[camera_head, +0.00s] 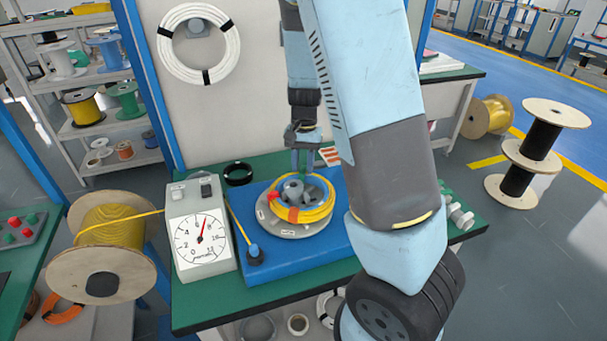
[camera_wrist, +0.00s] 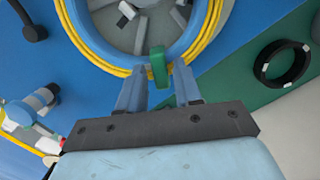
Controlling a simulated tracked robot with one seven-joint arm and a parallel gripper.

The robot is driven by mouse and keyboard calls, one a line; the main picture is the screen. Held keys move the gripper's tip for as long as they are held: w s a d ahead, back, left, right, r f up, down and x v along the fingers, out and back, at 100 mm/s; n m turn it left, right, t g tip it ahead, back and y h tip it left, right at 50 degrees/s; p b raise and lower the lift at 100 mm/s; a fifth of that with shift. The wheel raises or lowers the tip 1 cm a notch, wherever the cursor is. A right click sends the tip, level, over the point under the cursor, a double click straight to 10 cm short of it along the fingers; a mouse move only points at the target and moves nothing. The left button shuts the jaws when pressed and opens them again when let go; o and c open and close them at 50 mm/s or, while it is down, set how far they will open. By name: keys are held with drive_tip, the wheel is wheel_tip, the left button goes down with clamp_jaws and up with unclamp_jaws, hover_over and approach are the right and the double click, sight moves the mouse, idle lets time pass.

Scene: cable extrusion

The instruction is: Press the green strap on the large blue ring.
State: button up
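The large blue ring (camera_wrist: 196,45) shows in the wrist view around a grey hub, with yellow cable (camera_wrist: 98,61) running along its outer side. The green strap (camera_wrist: 158,66) lies across the ring and cable, at the edge closest to my gripper. In the head view the yellow coil (camera_head: 322,211) sits on a round grey plate, with an orange strap (camera_head: 293,215) at its front. My gripper (camera_wrist: 158,72) is open, its two fingers on either side of the green strap with visible gaps. In the head view my gripper (camera_head: 304,165) is at the coil's far side; the green strap is mostly hidden there.
The plate stands on a blue base (camera_head: 283,259) on a green bench. A dial gauge box (camera_head: 200,238) stands left of it. A black ring (camera_wrist: 282,64) lies on the green surface to the right in the wrist view. A white coil (camera_head: 199,43) hangs on the panel behind.

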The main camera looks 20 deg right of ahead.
drive_tip(key=shift+c, duration=0.5)
clamp_jaws()
wheel_tip(320, 180, up, 8)
idle(0.6)
